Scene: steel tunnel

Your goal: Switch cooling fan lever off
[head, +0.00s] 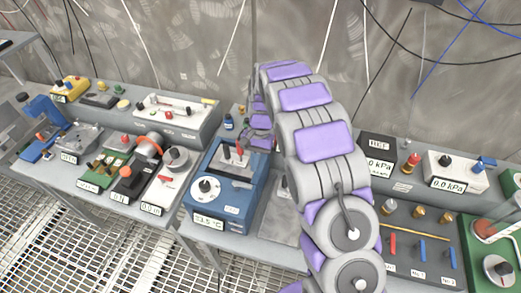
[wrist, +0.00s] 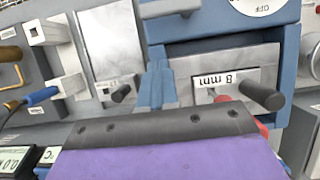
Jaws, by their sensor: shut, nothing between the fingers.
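A blue unit (head: 222,222) with a white dial and a temperature readout stands left of my arm in the head view. Its sloped metal top carries a black lever and a red-marked lever (head: 226,152). In the wrist view, upside down, the blue unit (wrist: 225,48) shows a plate labelled "8 mm", a black-handled lever (wrist: 262,95) and some red behind my gripper. I cannot tell which lever is the cooling fan's. My gripper (head: 260,141) is shut and empty, close to the unit's right rear. Its purple body also fills the bottom of the wrist view (wrist: 160,140).
A grey plate with a small black lever (head: 283,184) lies right of the blue unit, partly behind my arm. Crowded benches hold pressure boxes (head: 455,172) on the right and several devices (head: 135,180) on the left. Cables hang on the wall behind.

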